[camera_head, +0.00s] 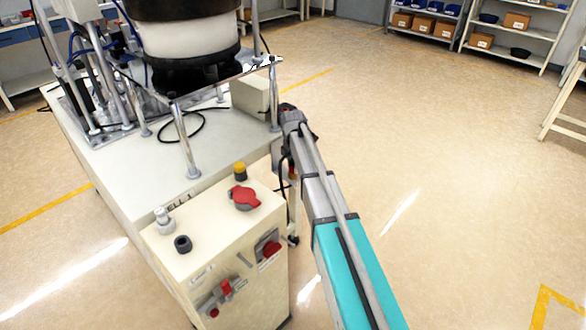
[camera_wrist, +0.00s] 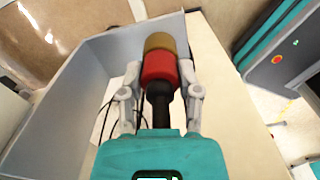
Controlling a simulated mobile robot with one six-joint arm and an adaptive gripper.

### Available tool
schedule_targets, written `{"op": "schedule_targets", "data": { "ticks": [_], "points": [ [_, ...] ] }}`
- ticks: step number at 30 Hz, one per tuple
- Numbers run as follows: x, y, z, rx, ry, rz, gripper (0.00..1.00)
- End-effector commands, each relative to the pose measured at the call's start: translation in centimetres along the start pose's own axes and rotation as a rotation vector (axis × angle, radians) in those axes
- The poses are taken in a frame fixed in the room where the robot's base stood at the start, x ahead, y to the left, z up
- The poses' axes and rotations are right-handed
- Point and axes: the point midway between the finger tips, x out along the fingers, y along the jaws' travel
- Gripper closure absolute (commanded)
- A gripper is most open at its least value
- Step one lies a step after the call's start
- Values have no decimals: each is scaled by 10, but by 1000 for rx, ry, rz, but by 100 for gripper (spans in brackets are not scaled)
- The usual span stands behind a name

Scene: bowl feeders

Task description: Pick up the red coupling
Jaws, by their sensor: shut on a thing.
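The red coupling (camera_wrist: 159,70) is between the two grey fingers of my gripper (camera_wrist: 160,76) in the wrist view. It shows as a red ring with a brown-gold end (camera_wrist: 159,42) on its far side and a black stem (camera_wrist: 158,104) on the near side. My gripper is shut on it, one finger on each side. A grey tray-like wall (camera_wrist: 68,95) lies beyond and left of the fingers. Whether the coupling touches a surface below is unclear.
In the head view, a cream cabinet (camera_head: 187,271) carries another red fitting (camera_head: 244,198), a yellow-topped black fitting (camera_head: 240,171) and a black cap (camera_head: 183,244). A bowl feeder (camera_head: 190,38) stands behind on metal posts. The floor (camera_head: 430,130) on the right is clear.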

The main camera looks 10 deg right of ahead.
Motion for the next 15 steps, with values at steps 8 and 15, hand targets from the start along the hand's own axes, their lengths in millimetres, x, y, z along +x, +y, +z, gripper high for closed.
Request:
{"op": "schedule_targets", "data": {
  "ticks": [8, 15],
  "points": [
    [0, 0, 0, 0, 0, 0, 100],
    [-3, 0, 0, -1, 0, 1, 100]
  ]
}}
